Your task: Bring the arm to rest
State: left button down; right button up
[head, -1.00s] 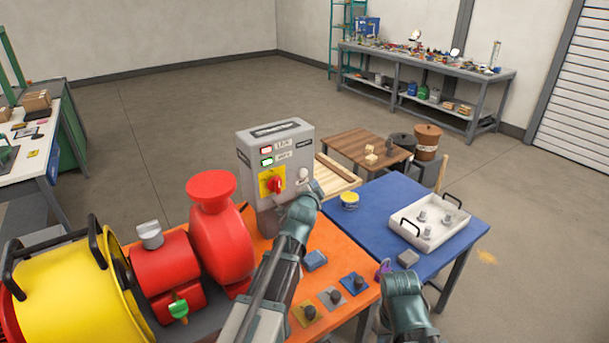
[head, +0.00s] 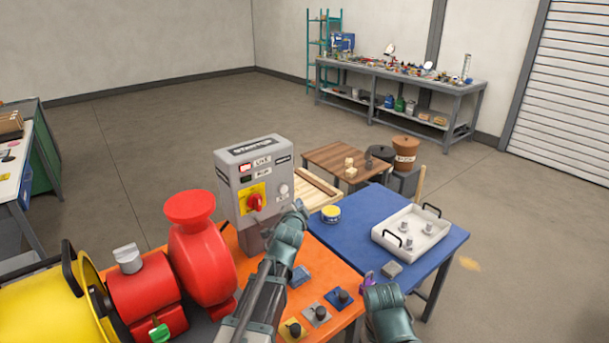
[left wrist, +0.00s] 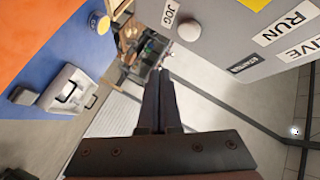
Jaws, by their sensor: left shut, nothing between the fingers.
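My left gripper (head: 299,207) is beside the right edge of the grey control box (head: 232,205), near its white JOG button (head: 283,190). The left fingers are together and empty; they also show in the left wrist view (left wrist: 160,80), apart from the box face. The red lamp marked LIVE (head: 245,167) is lit, and the lamp marked RUN (head: 246,179) looks dark. A red knob on a yellow plate (head: 255,202) is on the box front. A teal part of my right arm shows at the lower right; its jaws do not show.
The orange bench (head: 337,322) holds the red pump (head: 203,255) and several coloured plates with black knobs. The blue table (head: 350,232) carries a white tray (head: 390,243), a yellow tin (head: 331,214) and a grey block (head: 392,269). Open floor lies behind.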

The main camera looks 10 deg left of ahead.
pick_arm(q)
jog(key=s+d+f+n+g, duration=0.2)
jog(key=s+d+f+g, duration=0.2)
jog(key=s+d+f, duration=0.3)
jog(key=s+d+f+n+g, duration=0.1)
jog(key=s+d+f+g, duration=0.2)
jog(key=s, duration=0.6)
jog(key=s+d+f+n+g, duration=0.1)
jog(key=s+d+f+g, duration=0.2)
jog(key=s, duration=0.6)
jog(key=s+d+f+n+g+h, duration=0.1)
jog(key=s+d+f+n+g, duration=0.1)
jog(key=s, duration=0.7)
jog(key=d+f+g, duration=0.1)
jog(key=f+g, duration=0.1)
jog(key=g, duration=0.1)
jog(key=shift+s, duration=0.1)
